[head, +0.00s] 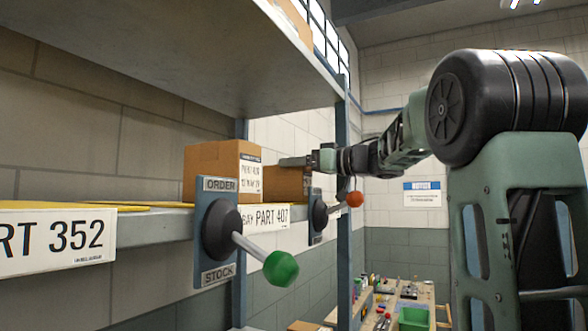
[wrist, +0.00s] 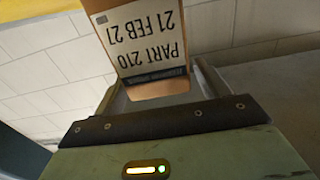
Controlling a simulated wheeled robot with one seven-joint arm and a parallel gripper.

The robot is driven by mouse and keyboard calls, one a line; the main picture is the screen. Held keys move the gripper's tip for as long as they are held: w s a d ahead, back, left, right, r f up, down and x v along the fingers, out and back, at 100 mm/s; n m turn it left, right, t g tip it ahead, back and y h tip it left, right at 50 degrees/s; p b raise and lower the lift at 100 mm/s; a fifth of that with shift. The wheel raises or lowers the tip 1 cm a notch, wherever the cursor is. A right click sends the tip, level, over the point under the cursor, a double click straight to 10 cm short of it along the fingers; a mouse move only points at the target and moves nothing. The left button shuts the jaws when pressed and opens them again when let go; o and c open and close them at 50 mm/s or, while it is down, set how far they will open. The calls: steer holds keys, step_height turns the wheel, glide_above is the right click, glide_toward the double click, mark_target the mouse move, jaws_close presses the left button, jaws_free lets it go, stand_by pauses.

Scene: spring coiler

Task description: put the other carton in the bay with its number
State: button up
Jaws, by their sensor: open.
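A brown carton (head: 210,172) with a white label stands on the shelf above the join of two bays; its label print is too small to read surely. A second carton (head: 285,184) stands just behind it, partly hidden. My gripper (head: 296,161) is at the second carton's top right, seen edge-on. In the wrist view, a carton (wrist: 140,25) with an upside-down label reading "PART 210, 21 FEB 27" shows between the open fingers of my gripper (wrist: 160,90). I cannot tell whether they touch it.
A lever with a green knob (head: 281,268) on an ORDER/STOCK plate sticks out from the shelf front. A lever with an orange knob (head: 354,199) stands farther back. An upper shelf (head: 190,50) hangs overhead. A workbench with a green bin (head: 413,319) is at the back.

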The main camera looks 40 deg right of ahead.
steer(key=b+v, duration=0.3)
steer(key=v, duration=0.7)
steer(key=shift+s, duration=0.25)
steer(key=shift+d, duration=0.15)
